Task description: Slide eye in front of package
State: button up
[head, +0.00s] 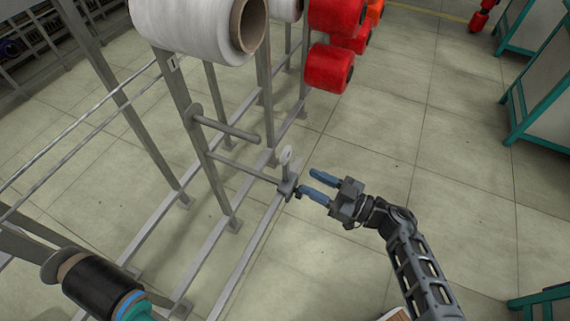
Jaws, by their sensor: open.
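The eye (286,155) is a small pale ring on a short upright stem. It stands on a grey slider block (287,187) at the outer end of a thin horizontal rod (245,170) that comes off the rack post. My gripper (306,182) is open, with its two blue fingers pointing left at the block. The lower fingertip is very close to the block; I cannot tell whether it touches. A large white package (185,28) with a brown core sits higher on the rack, at the upper left. Which package the task means is not clear.
An empty peg (230,129) sticks out above the rod. Red packages (328,68) hang behind, and a black package (98,285) is at the lower left. Grey rack rails (245,262) run low along the floor. The floor (460,200) right of my arm is clear.

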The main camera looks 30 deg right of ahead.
aim_at(286, 165)
jog(key=shift+g+y, duration=0.5)
jog(key=shift+g, duration=0.2)
jog(key=shift+w+a+f, duration=0.1)
jog(key=shift+w+a, duration=0.5)
jog(key=shift+w, duration=0.85)
jog(key=shift+w+a+f, duration=0.15)
jog(key=shift+w+a, duration=0.4)
jog(key=shift+w, duration=0.9)
jog(key=shift+w+a+f, duration=0.1)
jog(key=shift+w+a, duration=0.5)
jog(key=shift+w, duration=0.85)
grip_shut()
